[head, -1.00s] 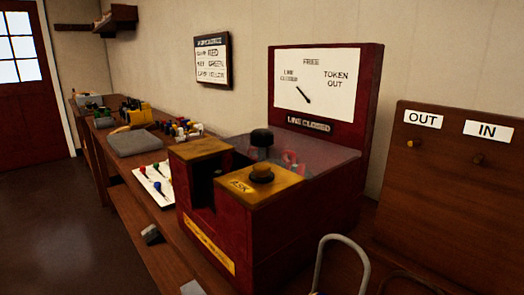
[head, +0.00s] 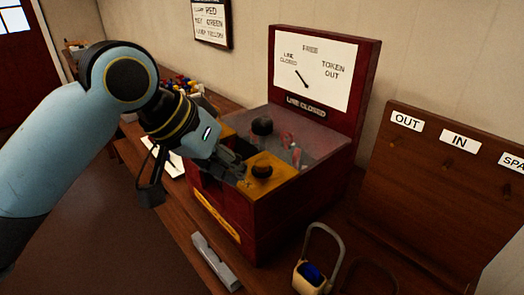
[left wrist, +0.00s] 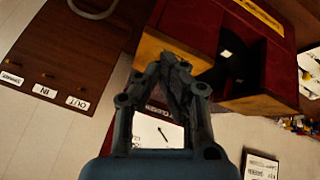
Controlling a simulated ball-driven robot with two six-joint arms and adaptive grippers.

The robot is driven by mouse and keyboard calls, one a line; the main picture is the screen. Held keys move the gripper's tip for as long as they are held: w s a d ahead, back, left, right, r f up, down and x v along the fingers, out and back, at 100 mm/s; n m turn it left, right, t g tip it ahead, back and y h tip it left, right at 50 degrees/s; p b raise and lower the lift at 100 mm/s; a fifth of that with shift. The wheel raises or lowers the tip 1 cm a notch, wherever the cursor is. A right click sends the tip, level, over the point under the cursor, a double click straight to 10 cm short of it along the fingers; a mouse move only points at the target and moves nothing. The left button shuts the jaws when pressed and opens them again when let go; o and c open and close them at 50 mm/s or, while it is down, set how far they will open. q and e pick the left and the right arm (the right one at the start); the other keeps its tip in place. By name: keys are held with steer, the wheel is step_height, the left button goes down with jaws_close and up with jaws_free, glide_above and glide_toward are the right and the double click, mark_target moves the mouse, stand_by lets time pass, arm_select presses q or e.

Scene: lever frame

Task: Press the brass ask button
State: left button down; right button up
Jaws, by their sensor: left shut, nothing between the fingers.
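The ask button (head: 262,171) is a dark round knob on the yellow brass-coloured top plate (head: 284,180) of the red instrument box (head: 258,215). My left gripper (head: 240,172) is shut and empty, just left of the button in the head view and close to it. Whether it touches the button cannot be told. In the left wrist view the shut fingers (left wrist: 174,58) lie over the plate (left wrist: 148,52), and the button is hidden behind them. My right gripper is not in view.
A black knob (head: 262,126) stands behind the button. The upright dial board (head: 312,75) reads "LINE CLOSED". A hook board (head: 440,180) stands at the right.

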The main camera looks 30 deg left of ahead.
arm_select(q)
steer(key=w+r+n+t+h, duration=0.1)
steer(key=w+r+h, duration=0.1)
steer(key=w+r, duration=0.6)
step_height(320, 180, up, 2)
steer(key=shift+d+r+h, duration=0.1)
steer(key=shift+d+h, duration=0.1)
steer(key=shift+h, duration=0.1)
steer(key=b, duration=0.9)
glide_above(260, 159)
step_height(260, 159, down, 7)
steer(key=shift+r, duration=0.1)
steer(key=shift+f, duration=1.05)
